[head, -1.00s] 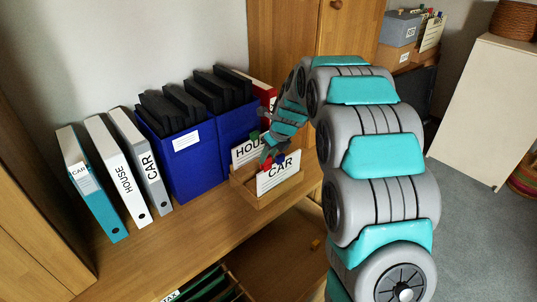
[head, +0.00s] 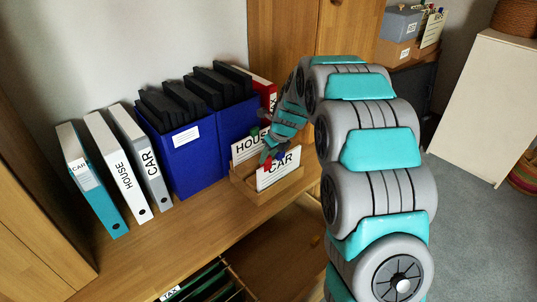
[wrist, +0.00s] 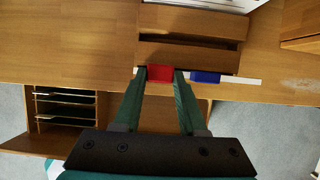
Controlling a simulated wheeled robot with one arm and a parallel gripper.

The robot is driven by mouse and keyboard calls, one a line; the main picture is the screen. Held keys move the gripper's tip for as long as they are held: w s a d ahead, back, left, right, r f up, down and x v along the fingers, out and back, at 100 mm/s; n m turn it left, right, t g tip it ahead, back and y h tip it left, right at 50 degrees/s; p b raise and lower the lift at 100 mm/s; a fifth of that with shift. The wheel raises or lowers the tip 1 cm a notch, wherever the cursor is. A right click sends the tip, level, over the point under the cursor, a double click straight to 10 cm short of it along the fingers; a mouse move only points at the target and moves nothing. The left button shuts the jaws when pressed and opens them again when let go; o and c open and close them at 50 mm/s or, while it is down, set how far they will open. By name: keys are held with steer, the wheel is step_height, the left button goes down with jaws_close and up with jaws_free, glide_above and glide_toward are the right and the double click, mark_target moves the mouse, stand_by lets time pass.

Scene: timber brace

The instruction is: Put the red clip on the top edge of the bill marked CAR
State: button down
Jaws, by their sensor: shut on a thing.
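The CAR bill (head: 279,172) stands upright in the front of a wooden holder (head: 270,192). In the wrist view its top edge shows as a thin white strip (wrist: 245,81). My gripper (wrist: 160,75) is shut on the red clip (wrist: 160,73), one finger on each side. The red clip (head: 267,163) is at the left part of the bill's top edge, in line with it. I cannot tell whether it is seated on the edge. A blue clip (wrist: 204,77) sits on the same edge, right of the red clip. My gripper partly hides the bill's top in the head view.
The HOUSE bill (head: 245,147) stands behind in the holder. Blue boxes (head: 195,160) with black folders and several binders (head: 120,170) stand to the left. Below the desk edge is an open drawer with hanging files (head: 205,285). The desk front is clear.

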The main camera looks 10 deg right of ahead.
steer(key=shift+f, duration=0.55)
steer(key=shift+c, duration=1.9)
jaws_free()
steer(key=shift+o, duration=0.2)
steer(key=o, duration=0.3)
steer(key=shift+o, duration=0.2)
steer(key=shift+r, duration=0.1)
steer(key=shift+r, duration=4)
